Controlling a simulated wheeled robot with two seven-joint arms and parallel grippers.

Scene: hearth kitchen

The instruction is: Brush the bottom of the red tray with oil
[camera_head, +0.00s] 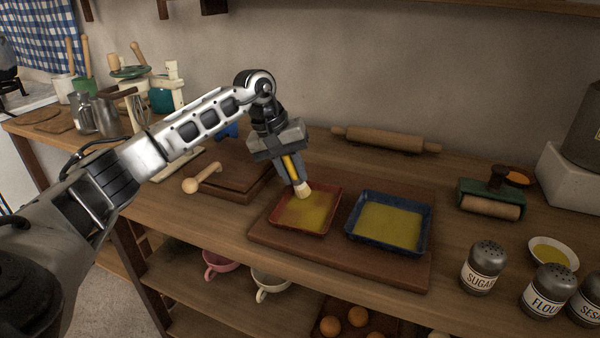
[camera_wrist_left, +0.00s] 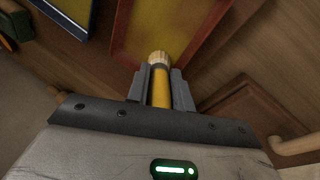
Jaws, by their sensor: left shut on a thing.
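The red tray (camera_head: 272,216) sits on a wooden board on the counter, and its bottom looks coated in yellow oil. My left gripper (camera_head: 293,175) is shut on a brush with a yellow handle and pale bristles (camera_head: 303,190). The brush points down at the tray's back part; I cannot tell whether the bristles touch the bottom. In the left wrist view, the brush (camera_wrist_left: 160,82) stands between the fingers with its tip over the near edge of the red tray (camera_wrist_left: 122,40). A small dish of oil (camera_head: 553,253) stands at the right. My right gripper is not in view.
A blue tray (camera_head: 387,225), also yellow inside, is right of the red one on the same board (camera_head: 340,262). A rolling pin (camera_head: 385,140) lies behind. Sugar (camera_head: 482,268) and flour (camera_head: 546,292) shakers stand at the front right. A wooden block with a handled tool (camera_head: 203,178) lies left.

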